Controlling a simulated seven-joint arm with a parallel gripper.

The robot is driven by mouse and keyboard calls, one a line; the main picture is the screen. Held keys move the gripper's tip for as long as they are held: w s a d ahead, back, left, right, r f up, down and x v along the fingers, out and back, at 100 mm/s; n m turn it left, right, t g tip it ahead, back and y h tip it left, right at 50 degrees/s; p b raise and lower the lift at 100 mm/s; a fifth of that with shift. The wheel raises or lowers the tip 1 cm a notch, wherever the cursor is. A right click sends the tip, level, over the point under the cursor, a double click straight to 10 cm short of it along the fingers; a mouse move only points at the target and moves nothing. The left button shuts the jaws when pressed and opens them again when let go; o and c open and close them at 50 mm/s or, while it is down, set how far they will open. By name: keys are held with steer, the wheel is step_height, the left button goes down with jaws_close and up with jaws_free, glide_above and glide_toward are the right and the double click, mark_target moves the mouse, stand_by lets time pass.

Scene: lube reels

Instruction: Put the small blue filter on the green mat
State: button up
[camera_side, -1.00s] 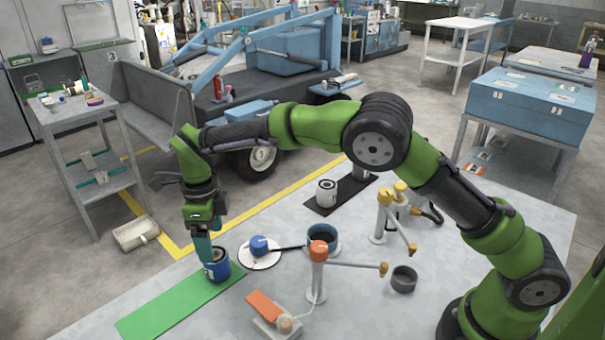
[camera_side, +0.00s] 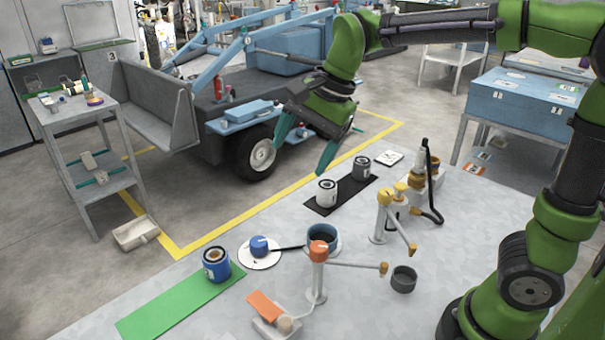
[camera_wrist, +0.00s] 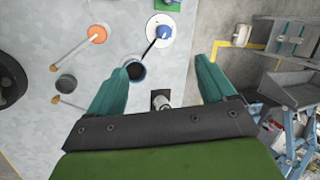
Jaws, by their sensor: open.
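The small blue filter (camera_side: 216,264) stands upright on the far end of the green mat (camera_side: 170,312) at the table's left side. My gripper (camera_side: 302,155) is open and empty, raised above the back of the table near the black mat, well away from the blue filter. In the wrist view my gripper (camera_wrist: 165,75) shows two teal fingers spread apart with nothing between them. The blue filter is not clearly visible in the wrist view.
A white filter (camera_side: 327,192) and a dark grey filter (camera_side: 361,168) stand on a black mat (camera_side: 322,210). An orange-topped post (camera_side: 318,270) and a yellow-topped post (camera_side: 385,215) carry side arms. A blue-rimmed cup (camera_side: 322,238) and grey cup (camera_side: 403,279) stand nearby.

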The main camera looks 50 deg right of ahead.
steer(key=s+d+f+n+t, duration=0.1)
steer(key=s+d+n+t, duration=0.1)
steer(key=s+n, duration=0.3)
steer(key=s+d+f+n+t, duration=0.1)
steer(key=s+d+f+n, duration=0.1)
steer(key=s+n, duration=0.3)
steer(key=s+d, duration=0.1)
steer(key=s, duration=0.3)
steer(key=shift+f+n+t+h, duration=0.25)
steer(key=shift+n+t+h, duration=0.05)
steer(key=shift+t+h, duration=0.1)
